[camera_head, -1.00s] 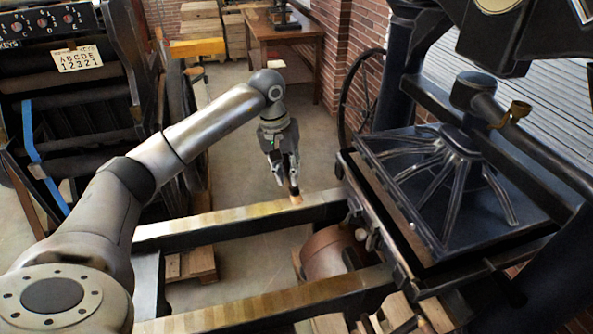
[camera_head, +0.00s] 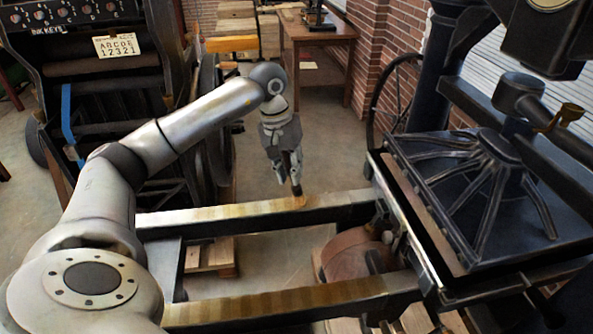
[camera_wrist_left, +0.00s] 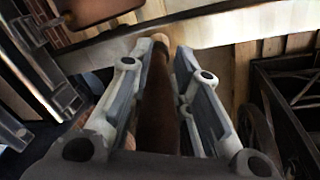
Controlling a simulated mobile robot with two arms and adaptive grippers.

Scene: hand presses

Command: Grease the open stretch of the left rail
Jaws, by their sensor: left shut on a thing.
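My left gripper (camera_head: 290,176) is shut on a brush with a dark brown handle (camera_wrist_left: 157,105) and a tan tip (camera_wrist_left: 160,39). In the head view the brush (camera_head: 297,189) points down, its tip at the top of the far rail (camera_head: 235,211); firm contact is hard to tell. The far rail runs from the left to the press, its top yellowish with darker bands. In the wrist view a pale rail (camera_wrist_left: 215,36) crosses beyond the tip. A parallel near rail (camera_head: 290,304) lies closer to me. My right gripper is not in view.
The press bed with its dark ribbed plate (camera_head: 480,185) stands at the right end of the rails. A brown drum (camera_head: 352,255) sits between the rails. A wooden pallet (camera_head: 208,257) lies on the floor below. Another machine (camera_head: 110,85) stands at the back left.

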